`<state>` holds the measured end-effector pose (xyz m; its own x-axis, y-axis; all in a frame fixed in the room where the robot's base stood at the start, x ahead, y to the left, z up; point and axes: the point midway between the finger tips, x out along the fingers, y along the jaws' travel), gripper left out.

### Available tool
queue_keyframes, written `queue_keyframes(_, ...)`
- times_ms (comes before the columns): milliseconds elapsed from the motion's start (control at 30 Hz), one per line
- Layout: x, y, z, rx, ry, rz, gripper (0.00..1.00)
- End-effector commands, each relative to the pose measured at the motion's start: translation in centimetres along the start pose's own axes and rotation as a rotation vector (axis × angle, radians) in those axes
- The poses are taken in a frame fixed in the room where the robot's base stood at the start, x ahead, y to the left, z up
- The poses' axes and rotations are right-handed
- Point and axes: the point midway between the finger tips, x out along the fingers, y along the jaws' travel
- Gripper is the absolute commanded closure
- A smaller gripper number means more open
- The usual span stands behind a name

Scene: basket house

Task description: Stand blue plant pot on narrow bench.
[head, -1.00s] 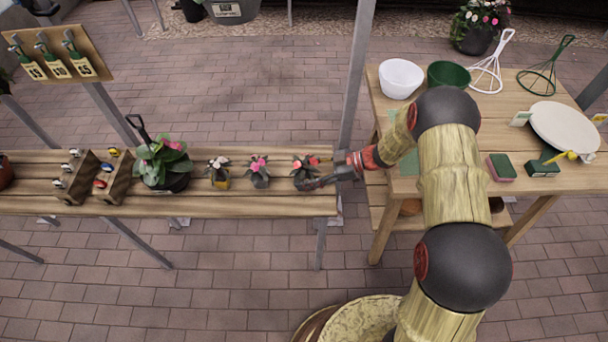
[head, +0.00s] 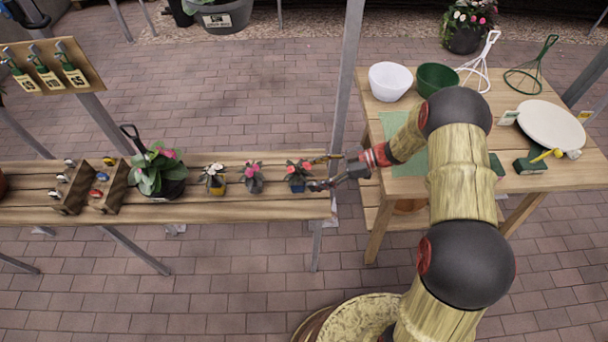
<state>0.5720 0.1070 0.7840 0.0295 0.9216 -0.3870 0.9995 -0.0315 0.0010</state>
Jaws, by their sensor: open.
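The blue plant pot (head: 297,187) stands upright at the right end of the narrow bench (head: 230,209), with a small red-flowered plant in it. My gripper (head: 318,173) is open just to its right, at the bench's end. Its fingers are spread, one toward the back and one toward the front, and the tips reach close to the pot. I cannot tell whether they touch it. The pot's base appears to rest on the bench slats.
A grey-potted plant (head: 254,179), a yellow-potted plant (head: 213,180) and a larger black-potted plant (head: 163,172) stand to the left on the bench. A wooden table (head: 470,133) with bowls and a plate is at the right. A metal post (head: 348,90) rises behind my gripper.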

Motion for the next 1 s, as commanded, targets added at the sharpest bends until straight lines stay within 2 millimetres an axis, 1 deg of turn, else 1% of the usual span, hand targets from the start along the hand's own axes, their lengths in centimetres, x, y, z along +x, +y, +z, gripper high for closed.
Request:
queue_keyframes(33, -0.6, 0.0, -0.1, 0.001, 0.000, 0.001, 0.39)
queue_keyframes(100, -1.0, 0.0, -0.1, 0.001, 0.001, 0.001, 0.39)
queue_keyframes(267, -1.4, -0.1, 0.0, 0.002, 0.000, -0.001, 0.39)
queue_keyframes(367, -1.6, -0.2, -0.8, 0.015, -0.015, -0.010, 0.39)
queue_keyframes(467, -2.4, -0.7, -2.9, 0.067, -0.063, -0.032, 0.39)
queue_keyframes(567, -3.8, -2.1, -6.4, 0.163, -0.157, -0.057, 0.39)
queue_keyframes(600, -4.4, -3.0, -8.0, 0.209, -0.204, -0.063, 0.39)
queue_keyframes(700, -6.2, -5.3, -11.5, 0.329, -0.329, -0.048, 0.39)
queue_keyframes(800, -8.1, -7.8, -14.6, 0.445, -0.451, 0.003, 0.39)
queue_keyframes(867, -9.2, -9.5, -16.2, 0.510, -0.519, 0.050, 0.39)
queue_keyframes(1000, -12.0, -13.5, -19.5, 0.654, -0.650, 0.207, 0.39)
